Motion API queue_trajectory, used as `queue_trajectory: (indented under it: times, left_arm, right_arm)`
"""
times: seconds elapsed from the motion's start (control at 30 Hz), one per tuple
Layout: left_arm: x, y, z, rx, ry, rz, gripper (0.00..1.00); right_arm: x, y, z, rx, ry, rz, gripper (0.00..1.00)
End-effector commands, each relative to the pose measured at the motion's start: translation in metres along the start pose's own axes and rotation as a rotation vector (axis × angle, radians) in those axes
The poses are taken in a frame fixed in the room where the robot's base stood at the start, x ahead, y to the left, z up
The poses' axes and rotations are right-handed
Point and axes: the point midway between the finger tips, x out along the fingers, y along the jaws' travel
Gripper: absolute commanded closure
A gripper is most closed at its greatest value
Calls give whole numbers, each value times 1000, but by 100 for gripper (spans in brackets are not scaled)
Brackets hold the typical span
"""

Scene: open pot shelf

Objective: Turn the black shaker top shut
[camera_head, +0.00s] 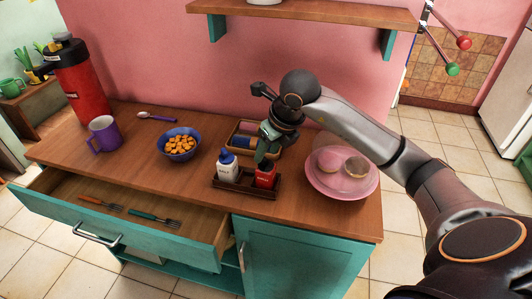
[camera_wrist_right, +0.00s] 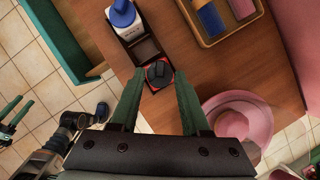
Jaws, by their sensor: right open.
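The shaker is a small red container (camera_head: 266,179) with a black top. It stands upright at the right end of a dark brown caddy (camera_head: 228,185) on the wooden counter. In the wrist view its black top (camera_wrist_right: 159,71) has a raised ridge. My right gripper (camera_head: 264,157) points down over the shaker. In the wrist view my right gripper (camera_wrist_right: 159,80) is open, with one green finger on each side of the top; I cannot tell whether they touch it. In the head view the gripper hides the top. What looks like my left gripper (camera_wrist_right: 17,110) shows at the wrist view's left edge.
A white bottle with a blue cap (camera_head: 228,164) shares the caddy. A wooden tray (camera_head: 240,129) lies behind, a pink plate (camera_head: 343,188) to the right, a blue bowl (camera_head: 179,143) and purple mug (camera_head: 104,134) to the left. A drawer (camera_head: 120,227) stands open in front.

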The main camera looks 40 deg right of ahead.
Motion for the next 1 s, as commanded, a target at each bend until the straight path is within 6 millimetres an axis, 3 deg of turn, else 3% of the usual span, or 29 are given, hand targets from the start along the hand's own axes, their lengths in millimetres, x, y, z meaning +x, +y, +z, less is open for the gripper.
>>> queue_trajectory:
  times: [0.2,0.5,0.9,1.0]
  left_arm:
    - [-1,0,-1,0,0,0,50]
    - [-1,0,-1,0,0,0,50]
    - [-1,0,-1,0,0,0,50]
    - [-1,0,-1,0,0,0,50]
  right_arm:
    - [19,0,0,0,2,-1,54]
    - [21,0,0,0,0,-1,54]
    - [20,0,0,0,0,-1,99]
    - [20,0,0,0,0,-1,100]
